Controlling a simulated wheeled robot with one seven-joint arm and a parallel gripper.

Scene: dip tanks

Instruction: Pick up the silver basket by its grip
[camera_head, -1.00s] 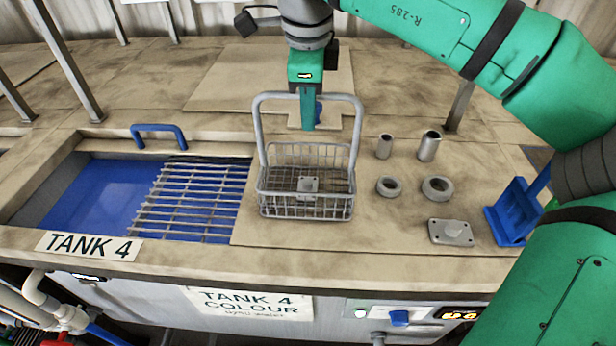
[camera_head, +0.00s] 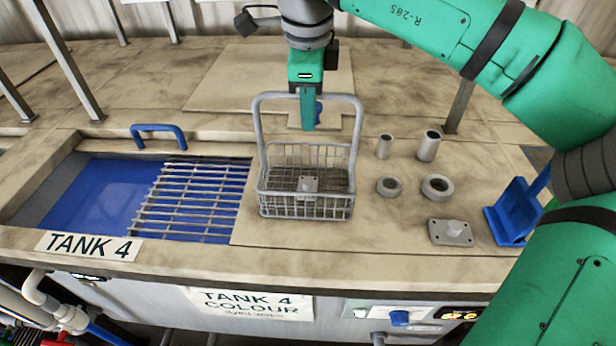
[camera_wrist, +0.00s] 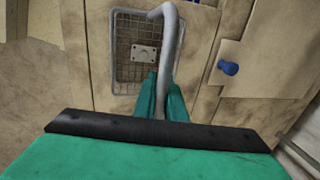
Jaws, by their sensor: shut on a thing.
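The silver basket (camera_head: 305,205) is a wire mesh basket with a tall arched grip (camera_head: 262,125), upright on or just above the worktop right of the tank; I cannot tell if it touches. A small pale plate-like part (camera_head: 307,185) lies inside it. My gripper (camera_head: 307,122) points down at the top of the grip. In the wrist view my gripper (camera_wrist: 162,100) has its green fingers closed around the grey grip bar (camera_wrist: 172,50), with the basket (camera_wrist: 118,65) below. The fingertips are partly hidden by the bar.
Tank 4 (camera_head: 85,195) with blue liquid and a slatted grate (camera_head: 190,195) is at the left, a blue handle (camera_head: 158,130) behind it. Several metal rings and cylinders (camera_head: 428,145), a plate with a stud (camera_head: 450,232) and a blue stand (camera_head: 512,215) are right of the basket.

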